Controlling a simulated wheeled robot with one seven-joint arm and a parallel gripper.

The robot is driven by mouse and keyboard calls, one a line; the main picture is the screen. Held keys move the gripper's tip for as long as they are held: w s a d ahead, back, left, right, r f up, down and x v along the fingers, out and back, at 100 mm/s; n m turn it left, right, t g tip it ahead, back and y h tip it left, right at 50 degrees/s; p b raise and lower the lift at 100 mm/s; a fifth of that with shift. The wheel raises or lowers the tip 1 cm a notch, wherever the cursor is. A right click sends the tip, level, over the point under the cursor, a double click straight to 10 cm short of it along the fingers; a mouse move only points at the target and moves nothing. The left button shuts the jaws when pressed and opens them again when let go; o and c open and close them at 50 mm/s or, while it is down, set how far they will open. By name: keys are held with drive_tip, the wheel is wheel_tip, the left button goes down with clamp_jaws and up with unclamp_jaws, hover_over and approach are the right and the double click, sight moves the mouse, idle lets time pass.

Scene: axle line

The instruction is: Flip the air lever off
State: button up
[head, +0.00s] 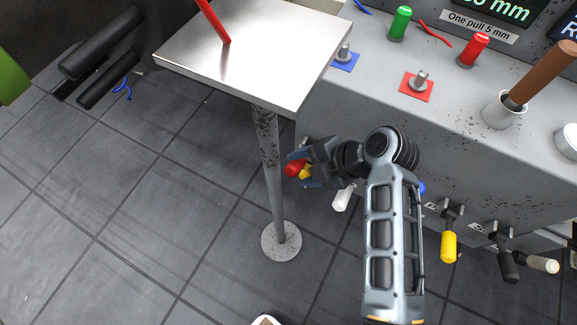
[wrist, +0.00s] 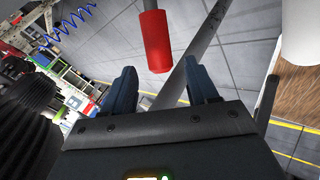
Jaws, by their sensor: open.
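Several levers with coloured handles line the front of the grey bench; I cannot tell from the frames which is the air lever. A red handle (head: 296,167) shows at the tip of my gripper (head: 305,165), left of the bench front. In the wrist view the red handle (wrist: 156,42) hangs just beyond the two fingertips, roughly between them. My gripper (wrist: 163,84) is open, with nothing held between its fingers. A small yellow piece (head: 305,173) shows beside the red handle. My gripper hides the red handle's mount.
A white handle (head: 342,199) is close to the right of my gripper. A yellow handle (head: 448,247), a black one (head: 509,266) and a beige one (head: 543,264) are further right. A metal table (head: 265,60) stands at left, its post (head: 270,165) close to my gripper.

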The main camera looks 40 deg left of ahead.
sight(288, 171)
drive_tip(key=x, duration=0.6)
clamp_jaws()
idle(0.5)
